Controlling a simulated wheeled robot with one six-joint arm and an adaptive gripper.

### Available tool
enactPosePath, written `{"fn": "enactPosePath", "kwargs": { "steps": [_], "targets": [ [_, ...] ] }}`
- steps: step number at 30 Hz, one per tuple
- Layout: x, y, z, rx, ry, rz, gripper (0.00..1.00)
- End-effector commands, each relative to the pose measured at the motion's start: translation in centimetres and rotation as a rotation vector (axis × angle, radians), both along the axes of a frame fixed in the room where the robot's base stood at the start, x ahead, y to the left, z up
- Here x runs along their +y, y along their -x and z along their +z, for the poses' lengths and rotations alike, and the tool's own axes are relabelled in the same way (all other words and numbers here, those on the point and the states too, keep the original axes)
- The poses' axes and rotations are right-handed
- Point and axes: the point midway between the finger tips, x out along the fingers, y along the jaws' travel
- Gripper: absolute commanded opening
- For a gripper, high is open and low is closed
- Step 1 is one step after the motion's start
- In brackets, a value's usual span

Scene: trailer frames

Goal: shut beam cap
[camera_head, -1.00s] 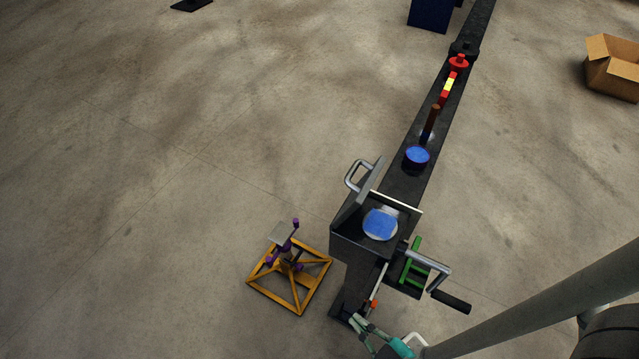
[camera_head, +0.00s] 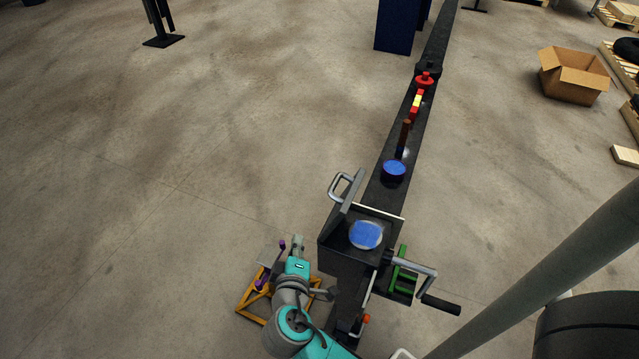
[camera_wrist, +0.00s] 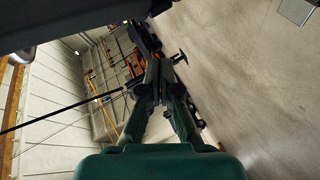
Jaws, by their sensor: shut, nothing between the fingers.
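The beam cap (camera_head: 341,208) is a dark hinged plate with a pale bent handle (camera_head: 338,188). It stands open, tilted up on the left side of the box at the near end of the dark beam (camera_head: 405,175). A blue disc (camera_head: 366,235) shows uncovered in the box. My teal and grey arm reaches up on the left of the box, below and left of the cap. My gripper (camera_wrist: 165,75) shows in the wrist view with its dark green fingers together and empty. I see no contact with the cap.
An orange frame stand (camera_head: 247,300) with purple parts is on the floor left of the beam, partly behind my arm. A crank handle (camera_head: 440,304) and green bracket (camera_head: 402,282) stick out right. A cardboard box (camera_head: 573,80) is far right.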

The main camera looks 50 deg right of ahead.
Motion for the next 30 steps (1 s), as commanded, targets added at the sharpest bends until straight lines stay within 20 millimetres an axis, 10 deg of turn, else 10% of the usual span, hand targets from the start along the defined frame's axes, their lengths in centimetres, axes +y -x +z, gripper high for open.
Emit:
{"fn": "enactPosePath", "kwargs": {
  "steps": [15, 30],
  "targets": [
    [0.7, -3.6, 14.6, -0.142, 0.104, -0.561, 0.0],
    [-2.0, -3.5, 16.0, -0.163, 0.096, -0.653, 0.0]
  ]
}}
